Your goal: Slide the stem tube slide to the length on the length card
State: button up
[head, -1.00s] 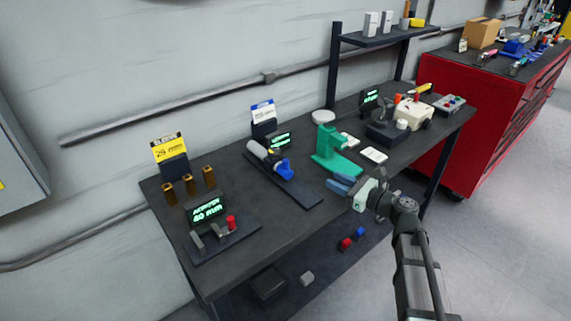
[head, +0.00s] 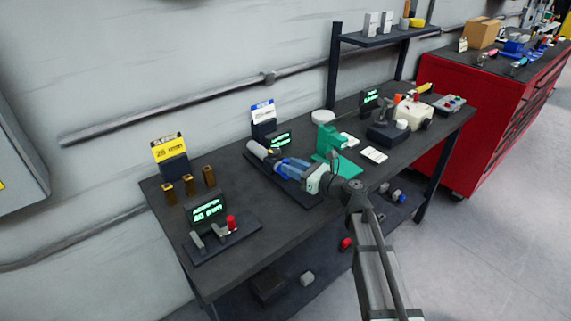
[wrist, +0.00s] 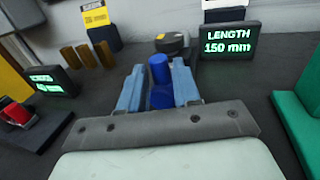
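The stem tube slide, with a grey tube (head: 257,149) and a blue sliding part (wrist: 160,80), lies on a dark base plate (head: 301,200) mid-bench. My gripper (head: 285,167) reaches over its blue end from the right. In the wrist view, my blue fingers (wrist: 158,90) stand on either side of the blue part, with narrow gaps visible, so they look open. A readout (wrist: 228,41) behind it says LENGTH 150 mm. A blue-topped card (head: 263,112), likely the length card, stands behind the slide; its figure is too small to read.
A green stand (head: 328,140) is close to the right of my gripper. At left are a yellow card (head: 169,149), several brass sleeves (head: 188,184) and a readout (head: 207,211) with a red knob (head: 231,222). A joystick box (head: 385,132) stands further right.

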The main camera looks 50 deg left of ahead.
jog(key=shift+x, duration=1.5)
grip_shut()
